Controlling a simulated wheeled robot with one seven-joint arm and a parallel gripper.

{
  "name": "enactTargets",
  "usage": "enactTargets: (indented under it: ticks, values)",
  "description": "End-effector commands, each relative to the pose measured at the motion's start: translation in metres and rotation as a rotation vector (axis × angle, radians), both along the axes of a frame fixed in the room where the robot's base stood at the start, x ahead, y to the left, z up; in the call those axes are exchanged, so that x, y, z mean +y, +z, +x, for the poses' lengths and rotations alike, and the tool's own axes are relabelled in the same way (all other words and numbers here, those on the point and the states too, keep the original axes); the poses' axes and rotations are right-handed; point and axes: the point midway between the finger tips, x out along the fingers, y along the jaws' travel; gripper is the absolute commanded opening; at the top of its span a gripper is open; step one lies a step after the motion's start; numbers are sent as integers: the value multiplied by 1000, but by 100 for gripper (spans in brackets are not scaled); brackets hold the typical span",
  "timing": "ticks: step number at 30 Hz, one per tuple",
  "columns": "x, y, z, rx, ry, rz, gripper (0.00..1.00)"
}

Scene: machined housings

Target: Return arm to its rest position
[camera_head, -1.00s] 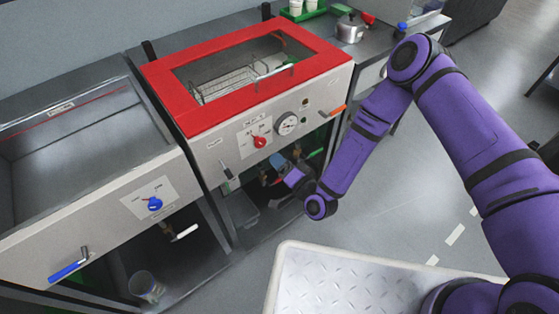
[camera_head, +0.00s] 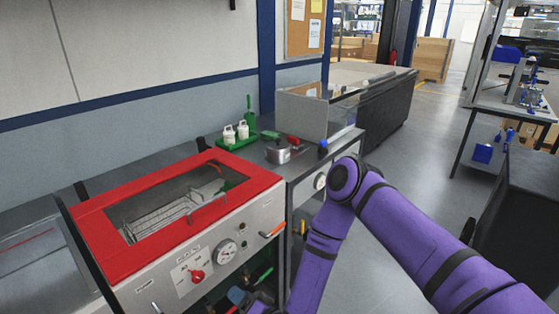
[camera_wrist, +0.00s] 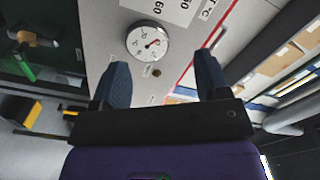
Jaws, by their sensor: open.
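My purple arm reaches in from the right in the head view and bends down in front of the machine with the red lid frame (camera_head: 100,235). My gripper (camera_wrist: 163,85) shows in the wrist view with its two dark blue fingers spread apart and nothing between them. The machine's front panel (camera_wrist: 105,30) with a round gauge (camera_wrist: 148,41) lies beyond the fingers. In the head view the gripper end is low at the bottom edge and mostly cut off.
A red knob (camera_head: 197,276), a gauge (camera_head: 226,250) and an orange-handled lever (camera_head: 272,230) sit on the machine's front. A metal pot (camera_head: 278,153) and a green tray (camera_head: 236,142) with white bottles stand behind. Open floor (camera_head: 425,150) lies to the right.

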Motion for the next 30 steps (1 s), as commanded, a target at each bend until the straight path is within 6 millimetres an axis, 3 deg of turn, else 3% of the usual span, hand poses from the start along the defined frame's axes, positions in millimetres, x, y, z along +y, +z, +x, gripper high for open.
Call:
enactTargets:
  ticks: [11,20,30]
  values:
    - [-1,12,13,-17,20,-48,69]
    - [-4,33,34,-44,51,-131,69]
    - [-24,86,79,-97,98,-342,69]
